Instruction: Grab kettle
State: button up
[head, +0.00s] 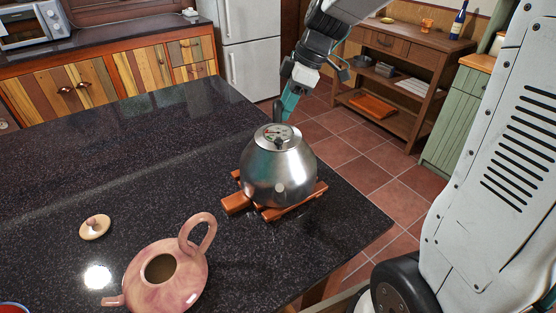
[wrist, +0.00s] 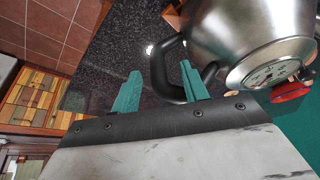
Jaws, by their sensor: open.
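A round steel kettle (head: 278,178) with a dial on its lid stands upright on a wooden trivet (head: 238,204) near the right part of the dark counter. In the wrist view the kettle (wrist: 222,35) is at the upper right, and its black handle (wrist: 157,68) loops toward my fingers. My gripper (wrist: 158,80) is open and empty, with green fingers. The handle shows between the fingertips, and the right finger overlaps part of it; I cannot tell if they touch. In the head view my gripper (head: 287,103) is just behind the kettle, its tips partly hidden.
A wooden shelf (head: 405,75) and fridge (head: 250,60) stand beyond.

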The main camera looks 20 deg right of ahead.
jog(key=shift+x, duration=2)
jog(key=shift+w+d, duration=0.1)
jog(key=shift+d, duration=0.05)
grip_shut()
jog(key=shift+r, duration=0.1)
